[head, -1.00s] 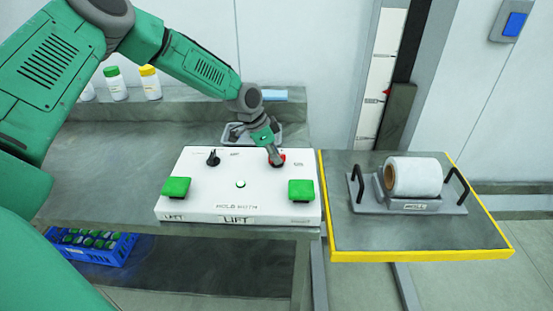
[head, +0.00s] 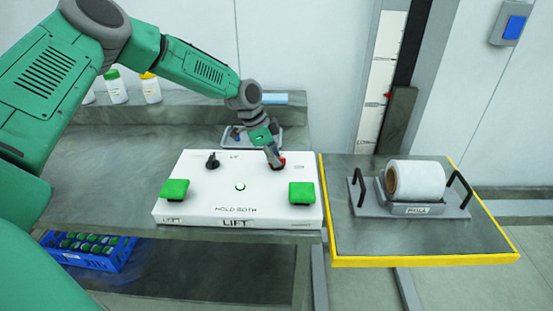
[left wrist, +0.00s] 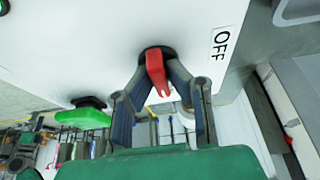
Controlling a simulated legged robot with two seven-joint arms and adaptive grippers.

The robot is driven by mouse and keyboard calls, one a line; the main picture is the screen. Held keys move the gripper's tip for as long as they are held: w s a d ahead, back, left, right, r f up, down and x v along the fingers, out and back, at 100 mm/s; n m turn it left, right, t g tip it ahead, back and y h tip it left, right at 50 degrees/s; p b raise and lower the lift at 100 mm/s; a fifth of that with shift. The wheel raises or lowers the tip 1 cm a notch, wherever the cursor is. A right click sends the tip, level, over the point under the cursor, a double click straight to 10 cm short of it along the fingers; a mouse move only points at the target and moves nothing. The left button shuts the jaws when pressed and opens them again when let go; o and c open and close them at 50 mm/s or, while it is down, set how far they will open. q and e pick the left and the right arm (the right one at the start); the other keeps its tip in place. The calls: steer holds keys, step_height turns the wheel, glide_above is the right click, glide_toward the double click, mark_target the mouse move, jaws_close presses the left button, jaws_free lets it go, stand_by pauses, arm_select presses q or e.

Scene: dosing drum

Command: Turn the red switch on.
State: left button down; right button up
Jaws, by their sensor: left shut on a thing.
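The red switch (head: 279,163) sits at the back right of the white LIFT box (head: 237,208). In the left wrist view the red switch (left wrist: 157,72) stands on a dark round base, with its forked red handle between my fingers. My left gripper (head: 274,163) is shut on the red switch; in the left wrist view its two fingers (left wrist: 160,75) close in on either side of it. An OFF label (left wrist: 221,42) is on the box beside the switch. My right gripper is not in view.
The box also carries a black knob (head: 212,161), a left green button (head: 174,190) and a right green button (head: 301,193). A yellow-edged platform (head: 430,262) on the right bears a roll (head: 418,180) on a handled tray. A blue crate (head: 95,250) is lower left.

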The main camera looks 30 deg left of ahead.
arm_select(q)
steer(key=c, duration=1.6)
jaws_free()
steer(key=shift+a, duration=0.1)
steer(key=shift+o, duration=0.2)
steer(key=shift+w+a+f, duration=0.1)
steer(key=shift+a+r, duration=0.15)
steer(key=shift+r, duration=0.35)
steer(key=v, duration=1.1)
steer(key=shift+a+f, duration=0.15)
